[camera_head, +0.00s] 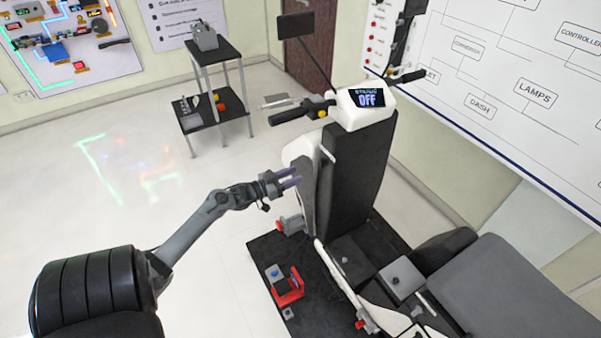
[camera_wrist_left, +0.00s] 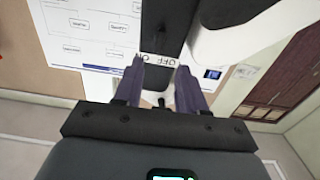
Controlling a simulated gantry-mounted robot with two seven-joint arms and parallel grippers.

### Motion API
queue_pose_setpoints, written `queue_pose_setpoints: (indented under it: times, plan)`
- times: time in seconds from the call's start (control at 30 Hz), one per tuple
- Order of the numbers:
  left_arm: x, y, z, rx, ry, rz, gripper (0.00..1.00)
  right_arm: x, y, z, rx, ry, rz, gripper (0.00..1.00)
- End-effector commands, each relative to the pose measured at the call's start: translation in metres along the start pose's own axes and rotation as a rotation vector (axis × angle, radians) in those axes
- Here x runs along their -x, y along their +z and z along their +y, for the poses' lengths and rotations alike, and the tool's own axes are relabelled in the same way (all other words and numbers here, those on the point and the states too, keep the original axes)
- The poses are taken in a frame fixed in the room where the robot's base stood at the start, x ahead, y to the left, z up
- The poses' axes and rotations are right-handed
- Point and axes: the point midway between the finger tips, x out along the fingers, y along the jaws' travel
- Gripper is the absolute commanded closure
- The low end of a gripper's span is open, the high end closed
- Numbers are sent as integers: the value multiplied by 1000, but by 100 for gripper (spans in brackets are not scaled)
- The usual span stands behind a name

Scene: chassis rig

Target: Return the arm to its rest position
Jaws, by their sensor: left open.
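My left arm (camera_head: 190,232) reaches in from the lower left in the head view. Its gripper (camera_head: 290,178) is held in the air at the front of the scooter-like chassis, near the white and grey front panel (camera_head: 302,165). In the left wrist view, the gripper (camera_wrist_left: 160,85) has its two purple fingers apart with nothing gripped between them. Beyond the fingers is a small switch under a white label (camera_wrist_left: 160,60) reading OFF and ON. In the head view the chassis display (camera_head: 367,98) reads OFF. My right gripper is in neither view.
The chassis has handlebars (camera_head: 300,112), a mirror (camera_head: 296,25) and a grey seat (camera_head: 490,285). A red and grey part (camera_head: 287,290) lies on the black base mat (camera_head: 262,250). A two-tier black stand (camera_head: 213,118) is behind. The pale floor (camera_head: 110,215) at left is clear.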

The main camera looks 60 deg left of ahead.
Motion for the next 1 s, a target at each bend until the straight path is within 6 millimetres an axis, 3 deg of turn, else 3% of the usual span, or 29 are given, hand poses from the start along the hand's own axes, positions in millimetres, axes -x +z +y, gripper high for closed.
queue_pose_setpoints:
  times: [0.57, 0.73, 0.87, 1.0]
  plan:
    - [8, 0, 0, 0, 0, 0, 60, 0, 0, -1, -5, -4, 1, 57]
    - [19, 17, 5, 14, 0, -30, 60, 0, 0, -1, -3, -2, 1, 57]
    - [29, 48, 44, 50, 47, -72, 60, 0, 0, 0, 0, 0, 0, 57]
    - [29, 67, 131, 76, 142, -110, 60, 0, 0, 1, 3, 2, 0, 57]
